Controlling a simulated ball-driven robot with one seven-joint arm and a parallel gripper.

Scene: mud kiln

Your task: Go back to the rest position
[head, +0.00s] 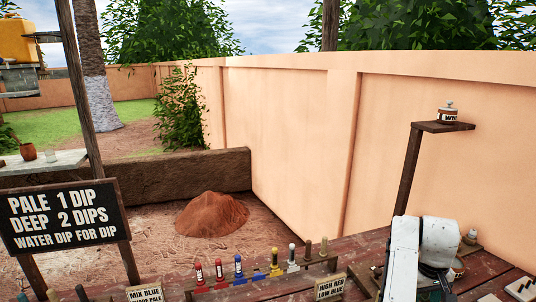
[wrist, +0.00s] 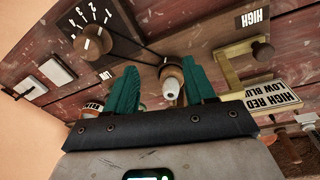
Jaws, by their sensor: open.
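In the wrist view, which looks upside down, my gripper (wrist: 160,65) shows its two teal fingers apart. A small brown, round-ended piece with a white tip (wrist: 168,94) shows between the fingers; I cannot tell whether they touch it, and they are not closed on it. In the head view my white arm (head: 437,248) reaches over the right part of the red wooden bench (head: 375,245). My fingers are hidden in that view.
The wrist view shows a numbered dial (wrist: 94,44), a wooden lever (wrist: 262,52) near a HIGH label (wrist: 254,19), and white switches (wrist: 57,70). A jar (head: 448,112) stands on a post shelf (head: 442,127) by the wall.

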